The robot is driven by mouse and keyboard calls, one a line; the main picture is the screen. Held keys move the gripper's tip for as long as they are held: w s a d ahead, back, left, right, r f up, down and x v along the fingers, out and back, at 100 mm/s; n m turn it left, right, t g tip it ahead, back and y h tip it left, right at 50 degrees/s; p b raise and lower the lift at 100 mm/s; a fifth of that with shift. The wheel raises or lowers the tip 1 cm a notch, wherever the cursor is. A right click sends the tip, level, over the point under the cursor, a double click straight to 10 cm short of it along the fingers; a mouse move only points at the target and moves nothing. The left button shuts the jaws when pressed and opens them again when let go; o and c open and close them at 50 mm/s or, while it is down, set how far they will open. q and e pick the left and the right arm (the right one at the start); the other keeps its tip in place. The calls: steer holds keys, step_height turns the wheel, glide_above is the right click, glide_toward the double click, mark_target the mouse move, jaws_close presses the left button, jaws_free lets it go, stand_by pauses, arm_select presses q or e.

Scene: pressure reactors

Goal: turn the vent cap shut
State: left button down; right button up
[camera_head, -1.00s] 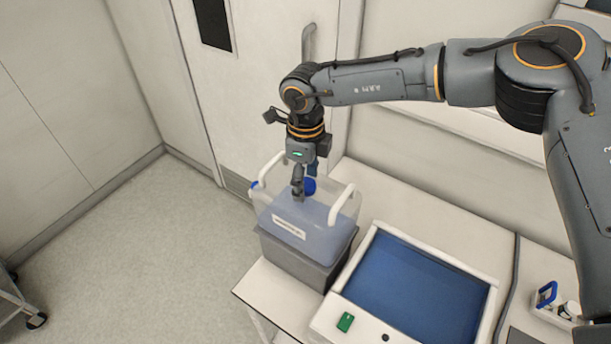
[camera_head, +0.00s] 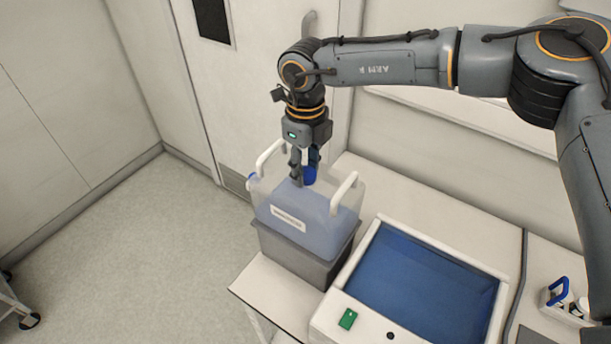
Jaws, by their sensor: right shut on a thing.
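A translucent carboy (camera_head: 322,225) with white handles and bluish liquid stands in a grey bin at the far left end of the bench. A blue cap (camera_head: 309,175) is at the top of the carboy, between the handles. My right gripper (camera_head: 303,178) points down at the carboy's top and is shut on the blue cap. The fingers hide part of the cap. Another small blue part shows at the carboy's left edge, mostly hidden. My left gripper is not in view.
The grey bin (camera_head: 290,258) sits near the bench's front left corner. A blue-topped tray unit (camera_head: 415,290) with a green switch (camera_head: 347,319) stands to its right. A small white caddy (camera_head: 566,303) is at far right. A door and wall are close behind.

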steer(key=m+b, duration=0.6)
steer(key=b, duration=0.1)
steer(key=m+b, duration=0.3)
steer(key=shift+w+f+b, duration=0.1)
steer(key=shift+f+b, duration=0.15)
steer(key=shift+b, duration=0.15)
steer(key=m+b, duration=0.4)
steer(key=m, duration=0.1)
steer(key=shift+d+r+m, duration=0.1)
steer(key=shift+m, duration=0.2)
steer(key=shift+r+m+b, duration=0.15)
steer(key=shift+m+b, duration=1.35)
steer(key=shift+m, duration=0.8)
steer(key=o, duration=1.2)
